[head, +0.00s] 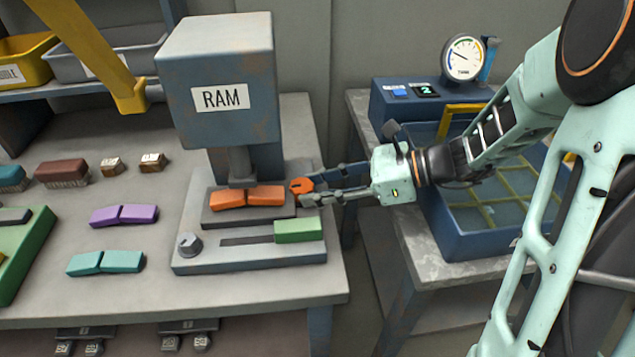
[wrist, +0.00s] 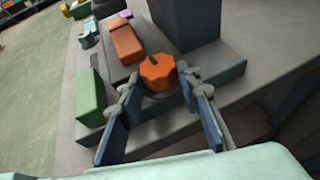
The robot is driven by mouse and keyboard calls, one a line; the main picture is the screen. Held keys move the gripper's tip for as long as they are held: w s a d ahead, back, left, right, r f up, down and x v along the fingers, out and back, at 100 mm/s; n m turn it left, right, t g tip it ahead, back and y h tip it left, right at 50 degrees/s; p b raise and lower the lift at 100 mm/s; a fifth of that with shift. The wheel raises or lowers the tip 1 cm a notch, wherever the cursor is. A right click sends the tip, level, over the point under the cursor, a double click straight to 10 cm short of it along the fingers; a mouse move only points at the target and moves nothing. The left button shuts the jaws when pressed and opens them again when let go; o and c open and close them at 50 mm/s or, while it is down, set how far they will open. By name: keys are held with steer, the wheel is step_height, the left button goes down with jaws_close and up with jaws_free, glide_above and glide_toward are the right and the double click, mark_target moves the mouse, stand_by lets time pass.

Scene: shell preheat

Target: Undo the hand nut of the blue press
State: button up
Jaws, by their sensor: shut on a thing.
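The blue press (head: 222,80) stands on the left bench, with a sign reading RAM on its head. Its hand nut (head: 301,186) is a small orange knob at the right side of the press bed. In the wrist view the nut (wrist: 157,70) has a dark mark on top and sits between the fingertips. My gripper (head: 308,188) reaches in from the right and is shut on the nut, one finger on each side. It also shows in the wrist view (wrist: 161,82). An orange two-part block (head: 248,197) lies under the ram.
A green block (head: 298,230) and a grey knob (head: 188,245) are on the press's front base. Purple (head: 124,215) and teal (head: 104,262) blocks lie to the left. A blue tank (head: 480,225) with a gauge (head: 464,57) stands at the right.

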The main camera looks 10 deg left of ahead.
steer(key=n+g+p, duration=0.2)
steer(key=w+n+g+p, duration=0.1)
steer(key=n+g+p, duration=0.1)
steer(key=shift+r+g+h+p, duration=0.2)
steer(key=shift+g+h+p, duration=0.1)
steer(key=shift+p, duration=0.1)
steer(key=shift+w+a+f+n+g+h+p, duration=0.15)
steer(key=shift+w+n+g+h+p, duration=0.1)
steer(key=shift+n+g+h+p, duration=0.4)
steer(key=shift+w+a+f+n+g+h+p, duration=0.1)
steer(key=shift+w+n+g+h+p, duration=0.2)
steer(key=shift+n+g+p, duration=0.6)
steer(key=shift+s+n+g, duration=0.1)
steer(key=shift+n+g, duration=0.15)
steer(key=shift+g, duration=0.1)
steer(key=o, duration=0.9)
steer(key=v, duration=1.2)
steer(key=shift+r, duration=0.1)
